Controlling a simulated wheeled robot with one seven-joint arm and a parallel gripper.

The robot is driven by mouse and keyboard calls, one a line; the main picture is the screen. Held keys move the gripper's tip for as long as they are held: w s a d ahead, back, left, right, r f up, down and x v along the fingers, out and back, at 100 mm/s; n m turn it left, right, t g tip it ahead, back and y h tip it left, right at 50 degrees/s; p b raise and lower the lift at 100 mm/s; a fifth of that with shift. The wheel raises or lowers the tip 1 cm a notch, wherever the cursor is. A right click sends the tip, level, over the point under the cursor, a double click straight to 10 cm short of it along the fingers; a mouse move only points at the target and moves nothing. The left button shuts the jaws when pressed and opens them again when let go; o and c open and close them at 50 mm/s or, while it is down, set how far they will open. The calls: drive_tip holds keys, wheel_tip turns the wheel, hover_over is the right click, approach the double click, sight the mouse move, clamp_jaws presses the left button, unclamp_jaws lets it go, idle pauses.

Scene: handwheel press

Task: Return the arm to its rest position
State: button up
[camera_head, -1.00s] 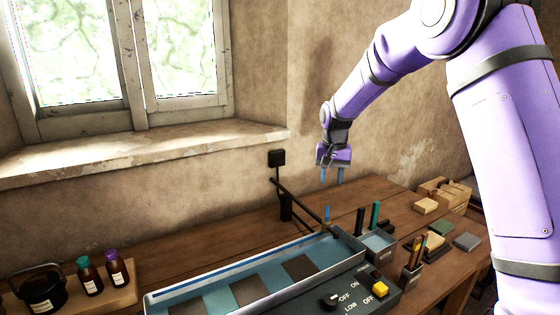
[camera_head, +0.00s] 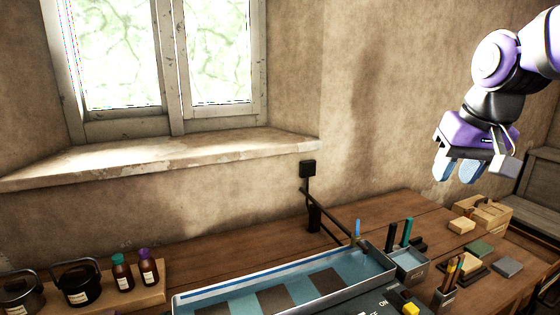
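My gripper (camera_head: 458,172) hangs in the air at the upper right of the head view, well above the right part of the workbench. Its two pale blue fingers point down with a gap between them, and nothing shows between them. The purple and dark arm (camera_head: 497,58) bends in from the right edge. The gripper touches nothing that I can see.
The wooden bench (camera_head: 225,262) carries a long tray (camera_head: 372,278) with blue and brown panels, a pencil holder (camera_head: 446,292), a wooden box (camera_head: 492,209) and several small blocks. Bottles (camera_head: 149,272) and dark pots (camera_head: 78,285) stand at left. A window sill is behind.

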drive_tip(key=s+d+f+n+t, duration=0.1)
drive_tip(key=s+f, duration=0.1)
drive_tip(key=s, duration=1.1)
drive_tip(key=shift+s+t, duration=0.3)
drive_tip(key=shift+s, duration=0.05)
idle(6.3)
